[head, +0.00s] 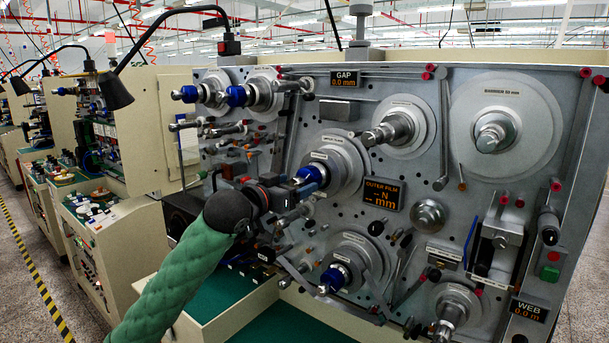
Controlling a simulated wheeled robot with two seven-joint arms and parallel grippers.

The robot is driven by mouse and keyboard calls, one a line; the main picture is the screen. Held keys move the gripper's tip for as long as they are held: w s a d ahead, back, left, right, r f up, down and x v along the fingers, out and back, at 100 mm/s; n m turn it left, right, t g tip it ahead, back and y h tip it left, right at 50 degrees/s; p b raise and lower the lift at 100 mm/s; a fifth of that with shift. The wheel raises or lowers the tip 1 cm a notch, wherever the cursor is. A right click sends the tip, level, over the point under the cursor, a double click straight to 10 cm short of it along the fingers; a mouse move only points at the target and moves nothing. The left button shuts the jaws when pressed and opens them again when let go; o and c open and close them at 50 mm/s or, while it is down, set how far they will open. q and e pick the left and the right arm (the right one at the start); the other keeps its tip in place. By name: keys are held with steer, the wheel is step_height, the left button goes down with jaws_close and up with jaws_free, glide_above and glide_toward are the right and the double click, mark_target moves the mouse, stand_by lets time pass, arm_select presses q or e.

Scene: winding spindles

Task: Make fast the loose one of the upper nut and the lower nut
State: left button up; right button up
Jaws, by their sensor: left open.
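A blue nut (308,175) sits on the end of the middle spindle, which I take as the upper nut. Another blue nut (332,280) sits on the spindle below it, which I take as the lower nut. From this view I cannot tell which one is loose. My left gripper (294,190) is open, just left of and in front of the upper nut, and it partly hides that spindle's end. I cannot tell whether its fingers are around the nut or touch it. My right gripper is out of view.
Two more blue nuts (237,96) are on spindles at the panel's upper left. Bare spindles (398,128) and rollers stick out across the grey panel. Displays read GAP 0.0 mm (344,80), OUTER FILM (381,195) and WEB (529,310). A black lamp (115,92) hangs at the left.

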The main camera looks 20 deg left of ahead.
mark_target(305, 177)
arm_select(q)
steer(key=p+x, duration=0.1)
steer(key=x, duration=0.2)
steer(key=shift+w+d+r+p, duration=0.15)
steer(key=shift+w+r+p, duration=0.05)
steer(key=shift+p, duration=0.15)
steer(key=shift+w+d+f, duration=0.15)
steer(key=shift+w, duration=0.35)
steer(key=c, duration=1)
